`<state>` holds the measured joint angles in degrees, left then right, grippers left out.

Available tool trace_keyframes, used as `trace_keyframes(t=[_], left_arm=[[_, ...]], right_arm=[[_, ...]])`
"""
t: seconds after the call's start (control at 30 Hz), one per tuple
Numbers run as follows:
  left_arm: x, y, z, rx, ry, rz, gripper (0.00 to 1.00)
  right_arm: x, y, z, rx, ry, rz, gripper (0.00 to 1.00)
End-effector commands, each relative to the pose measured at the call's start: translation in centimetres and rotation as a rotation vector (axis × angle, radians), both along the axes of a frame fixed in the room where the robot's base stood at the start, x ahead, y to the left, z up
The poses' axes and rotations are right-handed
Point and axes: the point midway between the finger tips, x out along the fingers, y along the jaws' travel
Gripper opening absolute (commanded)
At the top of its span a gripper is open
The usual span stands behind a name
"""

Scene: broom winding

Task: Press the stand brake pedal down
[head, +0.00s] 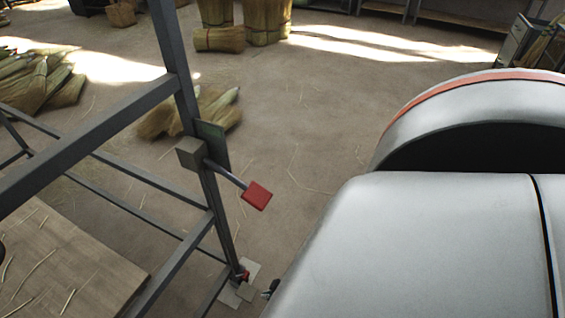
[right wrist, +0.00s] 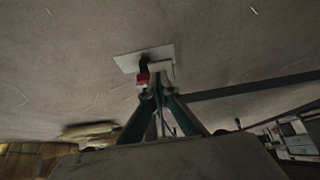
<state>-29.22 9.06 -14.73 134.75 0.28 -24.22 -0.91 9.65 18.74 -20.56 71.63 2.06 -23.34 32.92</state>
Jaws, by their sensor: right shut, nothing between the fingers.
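The dark metal stand (head: 178,55) rises at the left in the head view. A small red pedal (head: 243,276) sits low at the foot of its near post, by a pale floor plate (head: 253,268). In the right wrist view the red pedal (right wrist: 142,79) and plate (right wrist: 130,62) lie just beyond my fingertips. My right gripper (head: 272,287) is mostly hidden behind my arm in the head view; its shut, empty fingers (right wrist: 157,93) show in the wrist view, close beside the pedal. I cannot tell whether they touch. My left gripper is not in view.
A red paddle (head: 257,196) on a rod sticks out from the stand's post, above the pedal. Straw bundles (head: 190,112) lie behind the stand, and a wooden board (head: 62,262) lies at its left. The floor behind the post is mostly clear.

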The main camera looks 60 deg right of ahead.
Motion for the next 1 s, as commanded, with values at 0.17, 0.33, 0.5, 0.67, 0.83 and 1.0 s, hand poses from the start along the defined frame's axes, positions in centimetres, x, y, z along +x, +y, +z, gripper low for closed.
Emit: trace_keyframes(t=[0.17, 0.33, 0.5, 0.67, 0.83, 1.0], left_arm=[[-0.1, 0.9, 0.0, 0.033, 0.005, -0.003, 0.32], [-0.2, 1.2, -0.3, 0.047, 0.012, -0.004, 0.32], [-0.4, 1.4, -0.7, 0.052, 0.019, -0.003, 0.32], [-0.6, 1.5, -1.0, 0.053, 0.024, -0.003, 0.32], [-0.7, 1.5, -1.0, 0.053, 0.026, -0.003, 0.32], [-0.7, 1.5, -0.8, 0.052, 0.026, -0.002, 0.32]], right_arm=[[-1.8, -0.2, 1.7, 0.001, -0.007, 0.000, 0.00], [-3.0, -0.3, 2.1, 0.000, -0.003, 0.000, 0.00], [-3.3, -0.3, 2.0, 0.000, -0.001, 0.000, 0.00], [-3.4, -0.3, 2.0, 0.000, 0.000, 0.000, 0.00], [-3.3, -0.3, 2.0, 0.000, 0.000, 0.000, 0.00], [-3.3, -0.3, 2.0, 0.000, 0.000, 0.000, 0.00]])
